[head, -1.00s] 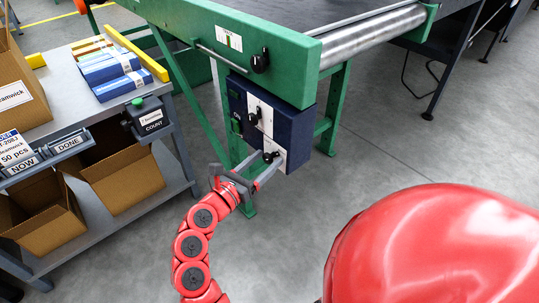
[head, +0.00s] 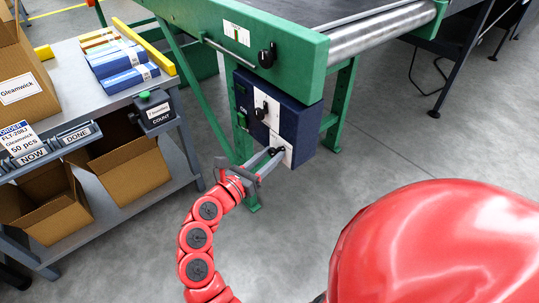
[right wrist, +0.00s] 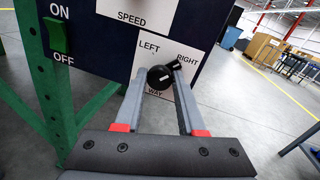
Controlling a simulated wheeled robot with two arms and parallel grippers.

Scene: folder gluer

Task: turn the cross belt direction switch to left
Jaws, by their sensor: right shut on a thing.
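The cross belt direction switch is a black knob (right wrist: 160,77) on a white plate marked LEFT, RIGHT and WAY in the right wrist view. Its narrow end points up and right, toward RIGHT. In the head view the plate (head: 288,155) is low on the dark blue control box (head: 300,125), and the fingers partly hide the knob. My right gripper (right wrist: 163,74) is shut on the knob, with one grey finger on each side; it also shows in the head view (head: 272,153). My left gripper is not in view.
A SPEED plate with a black knob (head: 261,112) sits just above. A green ON/OFF switch (right wrist: 58,27) is to the left. The box hangs under the green conveyor frame (head: 300,55), whose leg (head: 340,105) stands behind. A cart with cartons (head: 130,165) is at left.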

